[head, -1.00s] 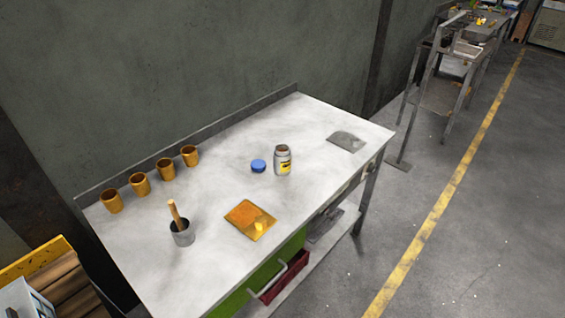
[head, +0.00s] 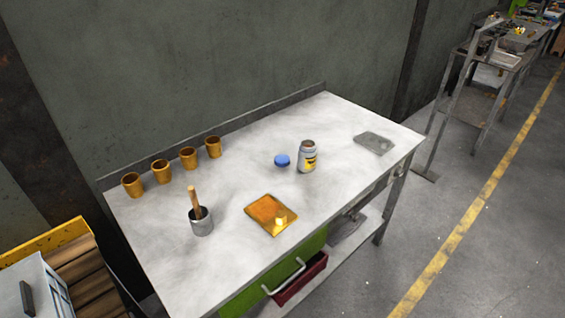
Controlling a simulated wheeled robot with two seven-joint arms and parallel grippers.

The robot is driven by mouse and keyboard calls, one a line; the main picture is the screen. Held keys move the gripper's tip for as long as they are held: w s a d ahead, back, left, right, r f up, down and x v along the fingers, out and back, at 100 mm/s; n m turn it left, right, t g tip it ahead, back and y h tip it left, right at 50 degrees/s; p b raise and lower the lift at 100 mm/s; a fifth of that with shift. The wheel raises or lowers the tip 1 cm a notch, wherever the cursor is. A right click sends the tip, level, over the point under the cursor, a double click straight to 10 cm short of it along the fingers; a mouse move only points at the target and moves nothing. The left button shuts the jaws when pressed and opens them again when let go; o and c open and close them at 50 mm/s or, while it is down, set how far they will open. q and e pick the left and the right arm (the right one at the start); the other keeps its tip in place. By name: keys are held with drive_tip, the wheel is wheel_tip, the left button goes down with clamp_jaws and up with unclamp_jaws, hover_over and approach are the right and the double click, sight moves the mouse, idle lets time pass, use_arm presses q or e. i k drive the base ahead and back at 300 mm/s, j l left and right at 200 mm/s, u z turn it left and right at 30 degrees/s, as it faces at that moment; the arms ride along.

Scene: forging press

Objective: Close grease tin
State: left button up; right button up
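The grease tin (head: 307,157) is a grey jar with a yellow label. It stands upright and open on the workbench (head: 330,116), right of the middle. A blue lid (head: 282,160) lies on the bench just left of the tin, apart from it. Neither of my grippers shows in the head view.
Several orange-brown cups (head: 161,171) line the back left of the bench. A grey pot with a wooden handle (head: 201,222), an orange block on a tray (head: 271,214) and a grey plate (head: 374,143) also lie there. A yellow crate (head: 44,243) stands at lower left.

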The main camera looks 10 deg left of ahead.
sight(307, 152)
drive_tip(key=i+l, duration=0.25)
drive_tip(key=l, duration=0.15)
drive_tip(key=i+l, duration=0.2)
drive_tip(key=l, duration=0.2)
drive_tip(key=i+l, duration=0.25)
drive_tip(key=l, duration=0.15)
drive_tip(key=i+l, duration=0.2)
drive_tip(key=l, duration=0.2)
